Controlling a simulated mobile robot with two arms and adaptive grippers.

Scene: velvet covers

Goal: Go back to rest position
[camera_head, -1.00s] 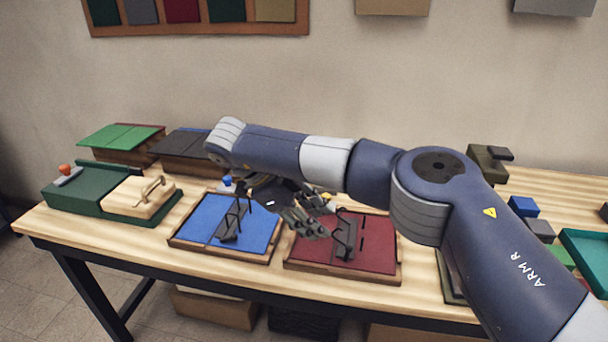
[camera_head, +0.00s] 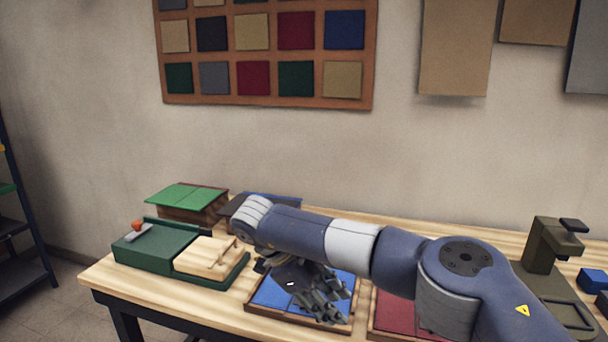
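My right arm reaches in from the lower right across the table, and its dark gripper (camera_head: 322,302) hangs over the blue-lined tray (camera_head: 267,292), hiding much of it. Its fingers overlap in the picture, so I cannot tell whether they are open or shut, and no held thing shows clearly. My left gripper is not in view.
A green press with a pale wooden block (camera_head: 205,256) stands left on the wooden table (camera_head: 150,308). Behind are a green-topped box (camera_head: 187,197) and a dark-topped box. A red-lined tray (camera_head: 392,314) lies partly under my arm. An olive device (camera_head: 553,245) stands right.

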